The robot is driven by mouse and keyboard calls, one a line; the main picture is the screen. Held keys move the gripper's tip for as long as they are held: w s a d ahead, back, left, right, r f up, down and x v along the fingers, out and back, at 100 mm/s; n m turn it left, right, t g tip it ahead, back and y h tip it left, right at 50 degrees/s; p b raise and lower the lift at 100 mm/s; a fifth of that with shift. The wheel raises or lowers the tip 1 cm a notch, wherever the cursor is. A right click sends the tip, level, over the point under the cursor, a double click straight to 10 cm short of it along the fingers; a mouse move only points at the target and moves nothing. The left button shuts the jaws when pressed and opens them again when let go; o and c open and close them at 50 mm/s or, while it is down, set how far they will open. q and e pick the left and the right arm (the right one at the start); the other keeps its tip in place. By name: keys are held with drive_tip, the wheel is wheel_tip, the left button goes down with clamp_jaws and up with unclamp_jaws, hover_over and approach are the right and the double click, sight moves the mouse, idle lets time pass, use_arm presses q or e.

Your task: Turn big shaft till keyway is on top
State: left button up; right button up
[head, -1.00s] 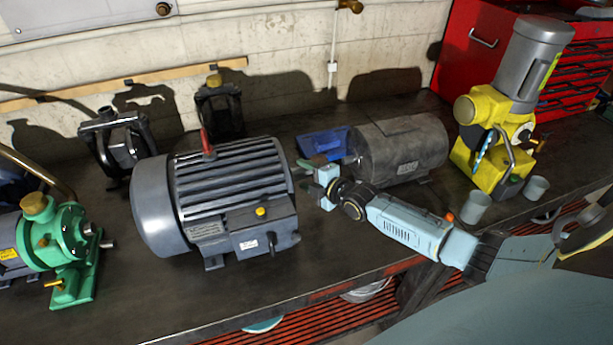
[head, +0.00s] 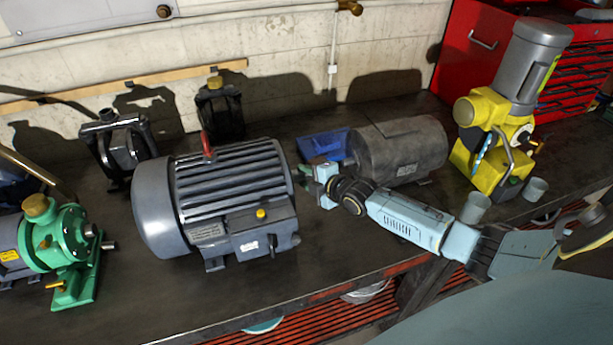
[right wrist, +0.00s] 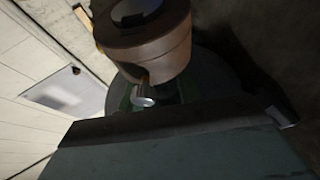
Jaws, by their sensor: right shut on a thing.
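The big grey finned motor (head: 225,195) stands in the middle of the bench, with a terminal box on its near side. My right gripper (head: 306,176) is at this motor's right end and is shut on the big shaft there. The fingers and gripper body hide the shaft in the head view, and I cannot make out the keyway. The right wrist view is dark and close. It shows a small shiny metal piece (right wrist: 143,101) below a brown round part (right wrist: 145,40); I cannot tell for sure what either is. My left gripper is not in view.
A smaller grey motor (head: 400,150) and a blue tray (head: 322,146) sit close behind my right gripper. A green pump (head: 68,245) stands left, a yellow machine (head: 490,140) right, with grey cups (head: 475,207) nearby. The bench front is clear.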

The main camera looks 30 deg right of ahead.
drive_tip(key=shift+w+d+r+g, duration=0.15)
drive_tip(key=shift+r+g, duration=0.15)
drive_tip(key=shift+g, duration=0.4)
drive_tip(key=shift+w+r+m+g, duration=0.15)
drive_tip(key=shift+m+g, duration=0.25)
drive_tip(key=shift+g, duration=0.5)
drive_tip(key=g+b, duration=0.1)
drive_tip(key=m+g+b, duration=0.1)
drive_tip(key=g, duration=0.1)
drive_tip(key=g+b, duration=0.1)
drive_tip(key=shift+w+r+g+y+b, duration=0.1)
drive_tip(key=shift+w+g+y+b, duration=0.25)
drive_tip(key=shift+g+y+b, duration=0.05)
drive_tip(key=shift+w+r+m+g+y+b, duration=0.15)
drive_tip(key=shift+m+g+b, duration=0.1)
drive_tip(key=shift+g+b, duration=0.4)
drive_tip(key=shift+w+f+m+g+y+b, duration=0.2)
drive_tip(key=shift+g+b, duration=0.25)
drive_tip(key=shift+g, duration=0.4)
drive_tip(key=shift+s+d, duration=0.1)
drive_tip(key=shift+s, duration=0.1)
drive_tip(key=o, duration=1)
drive_tip(key=shift+r, duration=0.2)
